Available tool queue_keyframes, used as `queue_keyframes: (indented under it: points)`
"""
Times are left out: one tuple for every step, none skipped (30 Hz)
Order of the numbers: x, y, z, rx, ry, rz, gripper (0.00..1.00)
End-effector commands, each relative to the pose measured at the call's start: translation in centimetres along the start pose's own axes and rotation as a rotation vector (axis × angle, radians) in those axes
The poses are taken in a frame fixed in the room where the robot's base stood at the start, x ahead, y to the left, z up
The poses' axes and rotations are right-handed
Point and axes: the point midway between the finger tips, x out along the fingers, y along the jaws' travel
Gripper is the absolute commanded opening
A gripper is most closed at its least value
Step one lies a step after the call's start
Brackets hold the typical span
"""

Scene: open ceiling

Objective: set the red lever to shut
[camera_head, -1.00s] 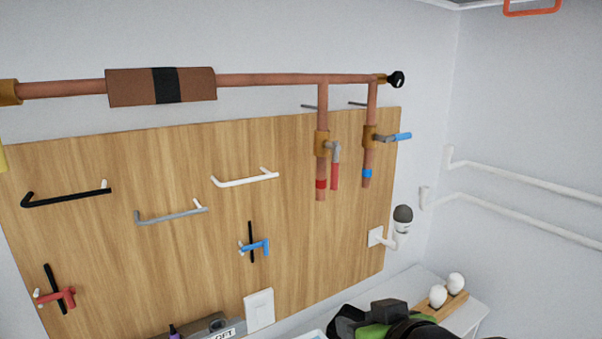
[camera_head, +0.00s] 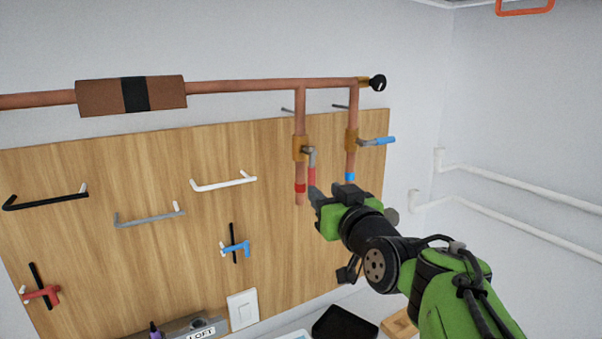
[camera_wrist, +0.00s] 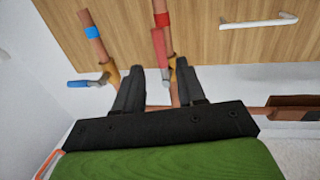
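The red lever (camera_head: 312,176) hangs straight down along the left copper pipe (camera_head: 300,120), below its brass valve (camera_head: 300,148). Its lower end is partly hidden by my gripper (camera_head: 320,194) in the head view. Whether a finger touches the lever I cannot tell.
A blue lever (camera_head: 378,141) sticks out sideways from the right pipe (camera_head: 352,115), close beside; it also shows in the wrist view (camera_wrist: 82,83). A wooden board (camera_head: 150,250) with several bar handles is behind. White wall pipes (camera_head: 520,178) run at right.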

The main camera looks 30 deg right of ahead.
Motion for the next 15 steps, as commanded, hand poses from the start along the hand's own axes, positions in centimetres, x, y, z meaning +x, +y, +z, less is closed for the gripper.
queue_keyframes:
  points:
    - [1.4,-0.1,-0.3,0.0,-0.005,-0.002,0.4]
    - [2.2,-0.1,-0.3,0.0,-0.006,-0.003,0.4]
    - [3.2,-0.1,-0.3,-0.001,-0.005,-0.003,0.4]
    - [3.9,-0.1,-0.3,-0.001,-0.005,-0.003,0.4]
    - [4.6,-0.1,-0.4,-0.001,-0.005,-0.002,0.4]
    - [5.4,-0.1,-0.3,-0.001,-0.004,-0.001,0.4]
    - [6.0,-0.1,-0.3,0.0,-0.005,-0.002,0.4]
    - [6.5,-0.1,-0.4,0.0,-0.003,-0.002,0.4]
    - [7.1,-0.1,-0.3,-0.001,-0.003,-0.002,0.4]
    - [7.4,-0.1,-0.3,-0.001,-0.003,-0.003,0.4]
    - [7.7,-0.1,-0.3,-0.001,-0.003,-0.003,0.4]
    - [8.0,-0.1,-0.2,-0.001,-0.001,-0.002,0.4]
    - [8.2,-0.1,-0.2,-0.001,0.0,-0.002,0.4]
    - [8.2,-0.1,-0.2,0.0,0.0,-0.002,0.4]
    - [8.3,-0.1,-0.2,0.0,0.0,-0.002,0.4]
